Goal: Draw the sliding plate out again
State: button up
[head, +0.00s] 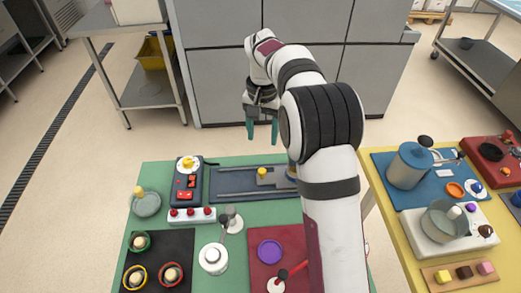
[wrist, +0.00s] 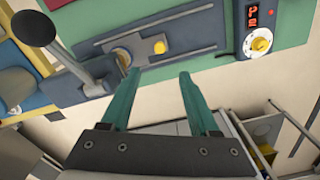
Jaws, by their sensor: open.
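The sliding plate unit is a dark blue-grey base (head: 235,191) with long rails, lying on the green mat in the head view. A grey plate with a yellow knob (head: 262,171) sits on it, left of my arm; the unit's right end is hidden behind my arm. The wrist view shows the grey plate (wrist: 144,48) and its yellow knob (wrist: 160,47) just beyond my fingertips. My gripper (head: 262,132) is open and empty, with teal fingers pointing down behind the mat's far edge. In the wrist view my gripper (wrist: 157,75) has its fingers apart, touching nothing visible.
A control box (head: 187,181) with a yellow dial stands left of the unit. A dark ball-ended lever (wrist: 33,28) rises at left in the wrist view. A pot (head: 408,166) stands on the yellow table at right. Floor is clear behind the mat, before the grey cabinets (head: 215,85).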

aim_at(262, 170)
notch_tip(262, 170, down, 14)
jog(key=shift+c, duration=0.4)
grip_shut()
dwell(1.1)
